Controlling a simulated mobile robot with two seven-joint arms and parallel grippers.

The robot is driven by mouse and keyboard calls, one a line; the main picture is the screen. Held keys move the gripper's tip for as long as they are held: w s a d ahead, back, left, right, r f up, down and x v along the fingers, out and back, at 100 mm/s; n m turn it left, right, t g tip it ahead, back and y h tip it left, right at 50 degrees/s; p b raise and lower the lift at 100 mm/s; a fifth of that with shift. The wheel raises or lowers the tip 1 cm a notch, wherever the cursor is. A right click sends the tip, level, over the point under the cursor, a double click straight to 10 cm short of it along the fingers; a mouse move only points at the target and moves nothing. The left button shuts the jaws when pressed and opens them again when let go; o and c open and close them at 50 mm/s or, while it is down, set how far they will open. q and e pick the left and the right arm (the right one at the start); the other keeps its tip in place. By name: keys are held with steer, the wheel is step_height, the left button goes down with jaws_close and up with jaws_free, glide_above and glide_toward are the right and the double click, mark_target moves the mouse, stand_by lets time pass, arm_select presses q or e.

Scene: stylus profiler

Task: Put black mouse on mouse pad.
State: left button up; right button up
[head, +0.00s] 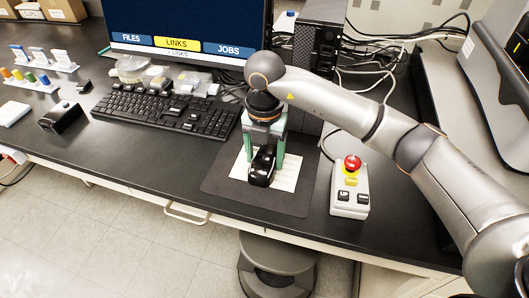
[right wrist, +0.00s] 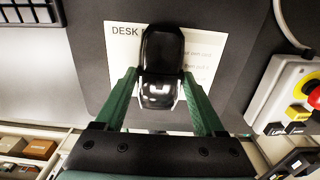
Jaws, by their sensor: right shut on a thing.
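The black mouse (head: 262,170) is between the green fingers of my right gripper (head: 264,157), which is shut on it. The mouse is above or on a paper sheet (head: 286,179) that lies on the dark mouse pad (head: 223,180); I cannot tell whether it touches. In the right wrist view the mouse (right wrist: 161,55) covers part of the sheet (right wrist: 124,58), whose print starts with "DESK". The pad (right wrist: 232,50) shows around the sheet there. My left gripper is not in view.
A keyboard (head: 165,110) lies left of the pad. A control box with a red button (head: 351,188) stands close to its right. A monitor (head: 190,28) and a dark computer tower (head: 318,50) stand behind. The desk's front edge runs just below the pad.

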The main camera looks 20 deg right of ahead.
mark_target(264, 157)
steer(key=shift+f, duration=0.2)
steer(key=o, duration=1.4)
steer(key=shift+r, duration=0.1)
step_height(264, 157, up, 12)
steer(key=shift+r, duration=0.15)
